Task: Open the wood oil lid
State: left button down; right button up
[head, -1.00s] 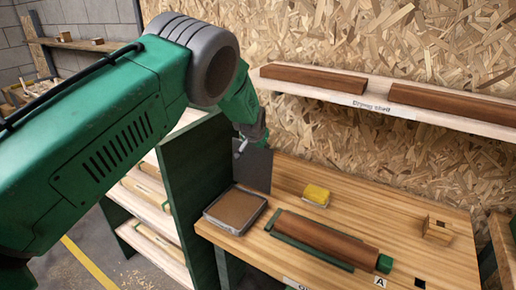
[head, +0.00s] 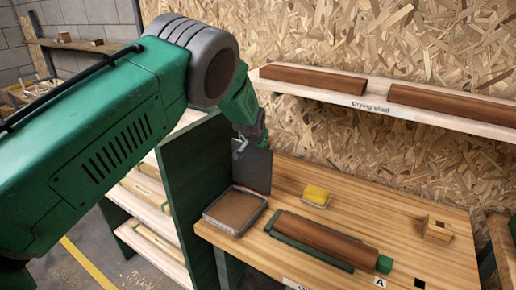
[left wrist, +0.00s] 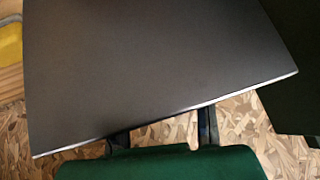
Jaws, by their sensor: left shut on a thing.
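The wood oil container is a shallow metal-rimmed tray (head: 221,227) of brown content, at the left end of the bench in the head view. Its dark grey lid (head: 254,171) stands steeply raised at the tray's back edge, leaving the top uncovered. The lid fills most of the left wrist view (left wrist: 160,70). My left gripper (head: 240,148) is at the lid's upper left edge, shut on it. In the left wrist view, its two dark fingers (left wrist: 164,132) are partly hidden by the lid. My right gripper is not in view.
A yellow sponge (head: 316,194) sits on a small dish right of the tray. A brown wooden piece (head: 325,238) lies in a green holder in front. A small wooden block (head: 437,229) stands at right. The drying shelf (head: 450,117) with boards is above. A dark green panel (head: 195,185) stands left.

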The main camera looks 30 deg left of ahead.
pick_arm(q)
jog(key=shift+d+f, duration=0.2)
jog(key=shift+f, duration=0.05)
jog(key=c, duration=1.3)
grip_release()
jog(key=shift+o, duration=0.8)
jog(key=shift+w, duration=0.1)
jog(key=v, duration=1.1)
jog(key=shift+s+d+r, duration=0.2)
jog(key=shift+r, duration=0.15)
